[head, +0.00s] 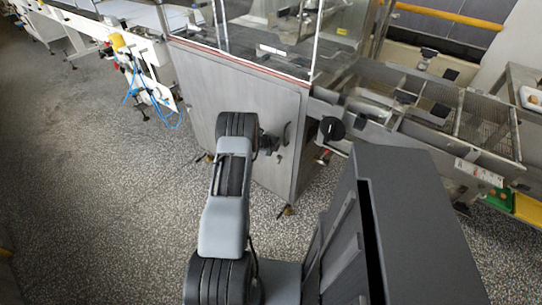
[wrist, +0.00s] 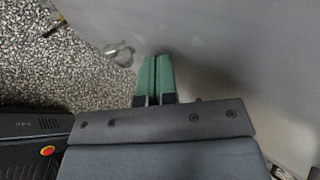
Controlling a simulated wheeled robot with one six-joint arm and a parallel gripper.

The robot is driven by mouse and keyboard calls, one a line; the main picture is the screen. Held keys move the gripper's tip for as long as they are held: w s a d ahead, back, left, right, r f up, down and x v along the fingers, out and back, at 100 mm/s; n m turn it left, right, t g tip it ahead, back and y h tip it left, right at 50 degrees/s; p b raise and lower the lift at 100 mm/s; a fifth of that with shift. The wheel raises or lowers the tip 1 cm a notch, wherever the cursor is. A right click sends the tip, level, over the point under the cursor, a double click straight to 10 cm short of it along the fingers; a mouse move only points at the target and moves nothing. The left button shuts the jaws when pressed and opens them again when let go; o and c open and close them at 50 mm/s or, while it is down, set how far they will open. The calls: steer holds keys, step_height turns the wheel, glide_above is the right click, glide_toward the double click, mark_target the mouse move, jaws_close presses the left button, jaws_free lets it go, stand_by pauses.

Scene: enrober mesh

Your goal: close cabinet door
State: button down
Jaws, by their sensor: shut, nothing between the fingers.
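The grey metal cabinet door (head: 205,95) is the front panel of the cabinet under the clear-walled machine. In the head view it looks near flush with the cabinet, but I cannot tell whether a small gap remains. A dark handle (head: 286,134) is near its right edge. My gripper (head: 272,146) is in front of the door, just left of the handle, partly hidden by my arm. In the wrist view my green fingers (wrist: 157,62) are shut together and empty. The grey door panel (wrist: 225,50) fills the right there; I cannot tell if the fingertips touch it.
A wire-mesh conveyor (head: 485,125) extends right of the cabinet, with a black knob (head: 331,128) near the corner. Blue cables (head: 150,100) hang from equipment at the left. The speckled floor (head: 100,190) is clear in the left foreground. A metal fitting (wrist: 119,52) shows near the panel's edge.

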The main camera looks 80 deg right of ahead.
steer(key=shift+s+d+r+n+t+h, duration=0.3)
steer(key=shift+s+d+r+n, duration=0.1)
steer(key=shift+s+d+r, duration=0.35)
steer(key=shift+f, duration=0.1)
steer(key=shift+w, duration=0.1)
steer(key=shift+f, duration=0.1)
steer(key=w+a+r+b, duration=0.1)
steer(key=w+a+r, duration=0.2)
steer(key=a, duration=0.2)
steer(key=w+a+r+b, duration=0.1)
steer(key=w+a+r, duration=0.1)
steer(key=a, duration=0.4)
steer(key=shift+w+r, duration=0.4)
steer(key=shift+w, duration=0.2)
